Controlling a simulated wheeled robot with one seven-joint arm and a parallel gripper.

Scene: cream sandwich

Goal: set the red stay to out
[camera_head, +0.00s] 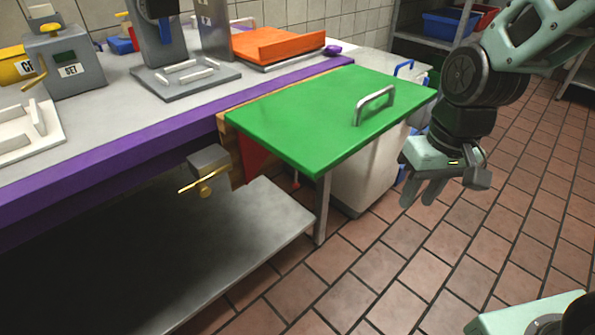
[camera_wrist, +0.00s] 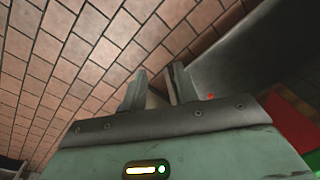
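A red panel (camera_head: 250,158), which seems to be the red stay, shows partly under the green board (camera_head: 310,115) at the counter's end. The board hides most of it. A small red piece (camera_head: 296,183) also shows below the board's front edge; I cannot tell whether it belongs to the panel. In the wrist view a red surface (camera_wrist: 288,122) shows at the right edge, with a small red spot (camera_wrist: 210,96) beyond my gripper. My gripper (camera_head: 420,197) hangs to the right of the board, fingers downward. In the wrist view its fingers (camera_wrist: 159,72) are apart with nothing visibly held.
The board has a metal handle (camera_head: 374,103) on top. A metal leg (camera_head: 322,210) and a pale bin (camera_head: 365,175) stand beneath it. A grey lower shelf (camera_head: 235,245) and a grey box with a brass lever (camera_head: 207,172) are to the left. Tiled floor (camera_head: 400,270) is clear in front.

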